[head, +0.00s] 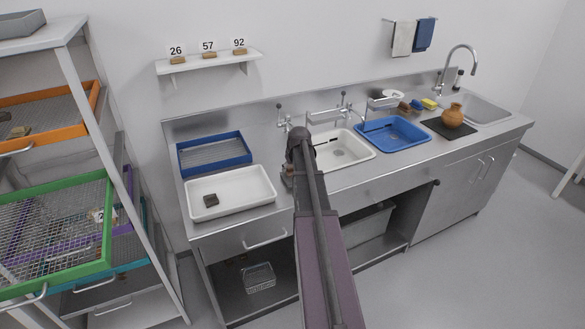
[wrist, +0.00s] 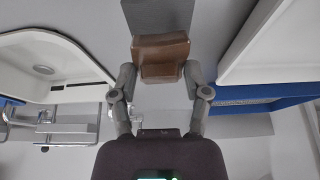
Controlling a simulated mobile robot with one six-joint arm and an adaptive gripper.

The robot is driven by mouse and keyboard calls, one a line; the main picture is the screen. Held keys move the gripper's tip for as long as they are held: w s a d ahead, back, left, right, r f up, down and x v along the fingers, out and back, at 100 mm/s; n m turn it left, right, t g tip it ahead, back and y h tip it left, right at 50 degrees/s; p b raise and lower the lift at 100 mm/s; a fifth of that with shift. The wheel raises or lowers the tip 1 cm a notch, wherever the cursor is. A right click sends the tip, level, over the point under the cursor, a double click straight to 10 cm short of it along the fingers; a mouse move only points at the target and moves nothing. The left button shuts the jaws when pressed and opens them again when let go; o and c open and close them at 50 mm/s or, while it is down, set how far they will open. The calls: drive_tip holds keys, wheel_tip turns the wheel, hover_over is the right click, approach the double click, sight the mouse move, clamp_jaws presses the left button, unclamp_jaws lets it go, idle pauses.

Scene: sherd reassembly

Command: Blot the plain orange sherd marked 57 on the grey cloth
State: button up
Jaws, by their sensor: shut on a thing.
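An orange-brown sherd (wrist: 160,56) is between the two fingers of my gripper (wrist: 160,75) in the wrist view. The fingers are shut on its sides. No number can be read on it. A flat grey cloth (wrist: 158,14) lies just beyond the sherd, and the sherd overlaps its near edge in the picture. I cannot tell whether they touch. In the head view my arm covers most of the gripper and the cloth, between the white tray and the white basin.
A white tray (head: 257,194) holding a dark sherd (head: 211,200) stands left of my arm, with a blue tray (head: 238,148) behind. A white basin (head: 357,151) and a blue basin (head: 414,138) are to the right. A wall shelf (head: 222,63) carries labels 26, 57 and 92.

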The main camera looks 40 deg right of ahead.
drive_tip(key=shift+f+b, duration=0.5)
drive_tip(key=shift+f, duration=0.25)
drive_tip(key=shift+f+b, duration=0.4)
drive_tip(key=shift+b, duration=0.05)
idle(2.4)
drive_tip(key=shift+r, duration=0.15)
drive_tip(key=shift+r+p, duration=3.4)
drive_tip(key=shift+p, duration=0.15)
